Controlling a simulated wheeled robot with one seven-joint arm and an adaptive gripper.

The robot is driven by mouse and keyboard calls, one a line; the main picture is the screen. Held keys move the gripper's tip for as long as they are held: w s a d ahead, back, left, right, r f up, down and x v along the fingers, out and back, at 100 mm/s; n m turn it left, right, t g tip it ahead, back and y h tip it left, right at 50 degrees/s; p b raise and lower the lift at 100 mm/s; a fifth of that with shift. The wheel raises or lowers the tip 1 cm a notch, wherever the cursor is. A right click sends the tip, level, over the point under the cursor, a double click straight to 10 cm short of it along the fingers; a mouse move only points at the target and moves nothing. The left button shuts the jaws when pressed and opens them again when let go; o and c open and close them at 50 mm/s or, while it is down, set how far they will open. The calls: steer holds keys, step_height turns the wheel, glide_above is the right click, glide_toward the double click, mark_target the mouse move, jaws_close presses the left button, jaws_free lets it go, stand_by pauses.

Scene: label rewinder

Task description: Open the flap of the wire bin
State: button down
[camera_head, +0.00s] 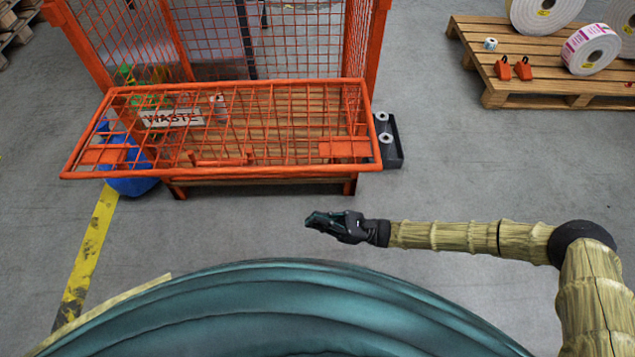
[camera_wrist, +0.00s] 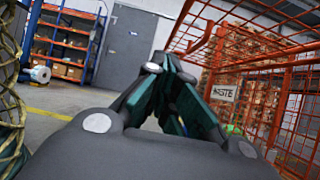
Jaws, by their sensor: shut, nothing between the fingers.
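The orange wire bin stands ahead of me in the head view, with a wooden base. Its front flap (camera_head: 262,113) is swung down toward me and lies nearly flat, sticking out from the bin. A white WASTE sign (camera_head: 171,117) shows through the flap's mesh. In the wrist view the sign (camera_wrist: 223,93) is behind the mesh, and the flap (camera_wrist: 262,40) shows at the upper right. My gripper (camera_head: 311,220) is shut and empty, in front of the flap's front edge and apart from it. Its fingers (camera_wrist: 165,62) meet in the wrist view.
A blue object (camera_head: 132,184) is under the flap's left end. A dark tray (camera_head: 391,143) with white rolls is right of the bin. A pallet (camera_head: 500,88) with label rolls stands at upper right. Grey floor between me and the bin is clear.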

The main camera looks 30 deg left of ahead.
steer(key=w+d+r+m+y, duration=0.1)
steer(key=w+d+r+y, duration=0.2)
steer(key=w+d, duration=0.2)
glide_toward(300, 173)
steer(key=s+a+r, duration=0.1)
steer(key=s+a, duration=0.1)
steer(key=a, duration=0.1)
steer(key=shift+w+r+t, duration=0.25)
steer(key=shift+r+t, duration=0.05)
steer(key=shift+r, duration=0.6)
